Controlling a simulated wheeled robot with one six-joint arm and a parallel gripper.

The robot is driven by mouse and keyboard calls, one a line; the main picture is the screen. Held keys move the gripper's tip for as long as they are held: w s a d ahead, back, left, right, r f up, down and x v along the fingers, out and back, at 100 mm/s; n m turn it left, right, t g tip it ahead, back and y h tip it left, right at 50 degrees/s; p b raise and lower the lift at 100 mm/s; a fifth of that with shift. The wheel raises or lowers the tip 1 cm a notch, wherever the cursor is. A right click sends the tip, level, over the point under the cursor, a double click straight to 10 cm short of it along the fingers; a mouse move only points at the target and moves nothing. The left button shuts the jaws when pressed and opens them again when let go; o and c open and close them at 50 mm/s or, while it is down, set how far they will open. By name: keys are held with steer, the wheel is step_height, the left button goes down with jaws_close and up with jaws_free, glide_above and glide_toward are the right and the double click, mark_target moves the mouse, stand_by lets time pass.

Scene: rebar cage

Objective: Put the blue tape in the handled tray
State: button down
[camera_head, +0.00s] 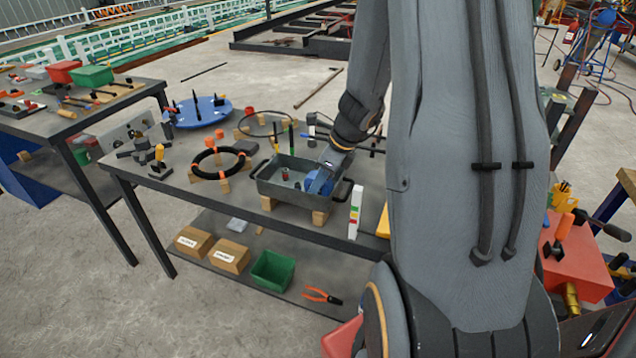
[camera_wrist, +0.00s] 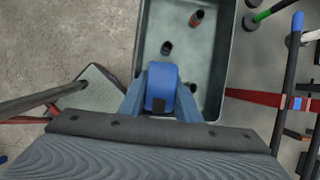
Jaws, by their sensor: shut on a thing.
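The handled tray (camera_head: 272,186) is a grey metal tray with dark handles, standing on wooden blocks on the table. It also shows in the wrist view (camera_wrist: 231,50). My gripper (camera_head: 322,182) reaches down into the tray's right part. In the wrist view my gripper (camera_wrist: 160,98) is shut on the blue tape (camera_wrist: 161,78), a blue roll between its two blue fingers. The tape appears over the tray's near part in that view. I cannot tell whether it touches the tray floor. In the head view the tape (camera_head: 312,186) is partly hidden by my gripper.
A black ring (camera_head: 232,173) on orange-marked supports stands left of the tray. A blue round plate (camera_head: 200,112) lies behind. A green bin (camera_head: 272,271) sits on the lower shelf.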

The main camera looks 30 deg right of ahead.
steer(key=c, duration=1.6)
jaws_free()
steer(key=shift+r, duration=0.1)
steer(key=shift+r+p, duration=0.55)
steer(key=shift+r, duration=0.05)
steer(key=v, duration=1.2)
steer(key=shift+s+a+f+n+g+h+b, duration=0.1)
steer(key=shift+s+a+f+n+g+h, duration=0.45)
steer(key=shift+s+a+n, duration=2.25)
steer(key=shift+s+a+f+n+g+h+b, duration=0.15)
steer(key=shift+s+a+f+n+h, duration=0.55)
steer(key=shift+a+n, duration=4.2)
steer(key=shift+s+a+f+n+g+h+b, duration=0.25)
steer(key=shift+s+a+f+n, duration=1.1)
steer(key=shift+n, duration=5.15)
steer(key=shift+s+d+r, duration=0.15)
steer(key=shift+s+r, duration=0.1)
steer(key=shift+r, duration=0.2)
